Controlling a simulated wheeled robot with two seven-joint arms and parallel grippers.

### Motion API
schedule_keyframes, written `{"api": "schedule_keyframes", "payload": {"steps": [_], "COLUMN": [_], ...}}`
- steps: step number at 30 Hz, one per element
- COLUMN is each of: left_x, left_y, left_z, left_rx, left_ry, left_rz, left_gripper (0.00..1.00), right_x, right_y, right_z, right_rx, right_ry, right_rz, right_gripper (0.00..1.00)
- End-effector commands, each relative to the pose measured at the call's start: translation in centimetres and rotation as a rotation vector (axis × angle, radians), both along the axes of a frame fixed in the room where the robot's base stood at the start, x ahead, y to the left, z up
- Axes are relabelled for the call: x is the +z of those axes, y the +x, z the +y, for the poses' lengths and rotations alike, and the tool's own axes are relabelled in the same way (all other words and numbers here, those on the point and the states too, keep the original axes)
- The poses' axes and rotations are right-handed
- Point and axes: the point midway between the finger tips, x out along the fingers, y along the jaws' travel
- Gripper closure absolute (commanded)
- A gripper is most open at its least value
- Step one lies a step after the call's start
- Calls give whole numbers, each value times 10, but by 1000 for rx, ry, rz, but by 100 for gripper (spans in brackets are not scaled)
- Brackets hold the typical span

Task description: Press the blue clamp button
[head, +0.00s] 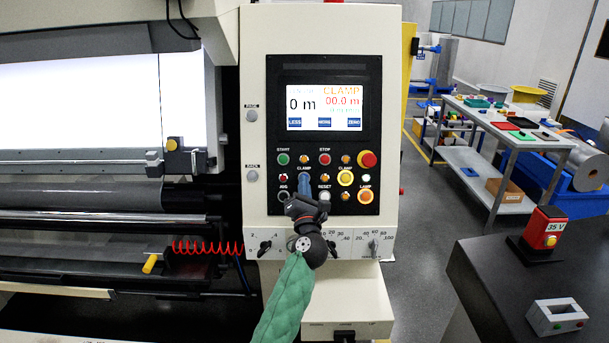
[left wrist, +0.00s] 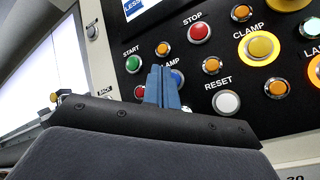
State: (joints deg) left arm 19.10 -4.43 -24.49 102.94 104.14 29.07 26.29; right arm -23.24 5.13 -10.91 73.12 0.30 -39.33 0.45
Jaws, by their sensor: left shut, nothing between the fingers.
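The blue clamp button (left wrist: 178,78) shows in the left wrist view as a partly hidden blue round cap under the CLAMP label, just right of my fingertips. In the head view my gripper covers it. My left gripper (head: 304,178) is shut and empty, its blue fingers together and pointing at the panel. In the left wrist view the fingertips (left wrist: 161,70) overlap the left part of the button. I cannot tell whether they touch it. The control panel (head: 325,100) is black, with a lit display (head: 324,108) above the buttons. My right gripper is not in view.
Close by are the green START button (left wrist: 133,64), red STOP button (left wrist: 199,32), white RESET button (left wrist: 226,102) and a yellow CLAMP button (left wrist: 261,47) with a bright ring. Small orange lamps sit between them. Knobs (head: 374,246) line the ledge below.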

Motion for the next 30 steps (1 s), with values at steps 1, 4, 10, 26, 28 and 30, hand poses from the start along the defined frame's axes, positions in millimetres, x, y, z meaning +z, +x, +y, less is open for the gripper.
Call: {"api": "schedule_keyframes", "payload": {"steps": [1,4,10,26,28,30], "left_x": [4,8,13,14,13,11], "left_y": [-4,-12,-26,-37,-42,-52], "left_z": [0,0,0,0,1,2], "left_rx": [-1,0,0,-1,-4,-12], "left_ry": [-1,-1,0,7,38,100], "left_rz": [1,0,0,-3,-16,-42], "left_gripper": [100,100,100,100,100,100], "right_x": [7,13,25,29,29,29], "right_y": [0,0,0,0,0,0], "right_z": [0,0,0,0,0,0], "right_rx": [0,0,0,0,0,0], "right_ry": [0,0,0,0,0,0], "right_rz": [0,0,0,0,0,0], "right_gripper": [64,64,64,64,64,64]}}
